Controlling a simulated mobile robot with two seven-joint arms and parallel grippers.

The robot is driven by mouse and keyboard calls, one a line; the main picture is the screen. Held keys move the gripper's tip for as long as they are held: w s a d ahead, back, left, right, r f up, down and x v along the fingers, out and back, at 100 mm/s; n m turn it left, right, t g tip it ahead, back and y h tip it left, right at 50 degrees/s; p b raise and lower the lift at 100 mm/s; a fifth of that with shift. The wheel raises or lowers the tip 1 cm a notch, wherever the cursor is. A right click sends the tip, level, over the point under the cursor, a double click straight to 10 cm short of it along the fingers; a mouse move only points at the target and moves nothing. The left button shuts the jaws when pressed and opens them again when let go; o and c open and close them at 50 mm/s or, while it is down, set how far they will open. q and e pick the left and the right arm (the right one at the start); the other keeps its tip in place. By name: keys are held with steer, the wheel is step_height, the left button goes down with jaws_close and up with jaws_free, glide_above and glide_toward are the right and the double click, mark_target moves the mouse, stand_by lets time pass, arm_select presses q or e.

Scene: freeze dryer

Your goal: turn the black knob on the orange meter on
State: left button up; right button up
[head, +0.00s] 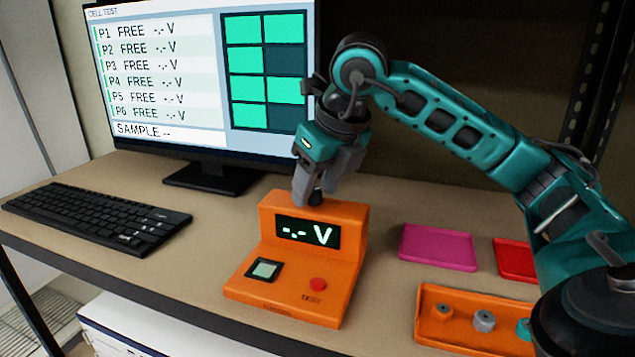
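The orange meter (262,254) stands on the bench in the head view, its display showing "-.- V". A small black knob (316,197) shows at the top of the meter, partly hidden by my fingers. My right gripper (318,192) points down at the meter's top, with its grey fingers at the knob, one on each side as far as I can see. I cannot tell whether the fingers press on the knob or stand a little apart from it. My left gripper is not in view.
A monitor (155,80) stands behind, with a keyboard (97,215) at the left. A pink tray (438,247), a red tray (515,259) and an orange tray (427,307) holding small round parts lie right of the meter.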

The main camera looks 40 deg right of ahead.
steer(key=shift+r, duration=0.1)
steer(key=p+v, duration=0.3)
steer(key=v, duration=0.9)
steer(key=shift+s+r, duration=0.25)
steer(key=shift+r, duration=0.05)
stand_by(0.3)
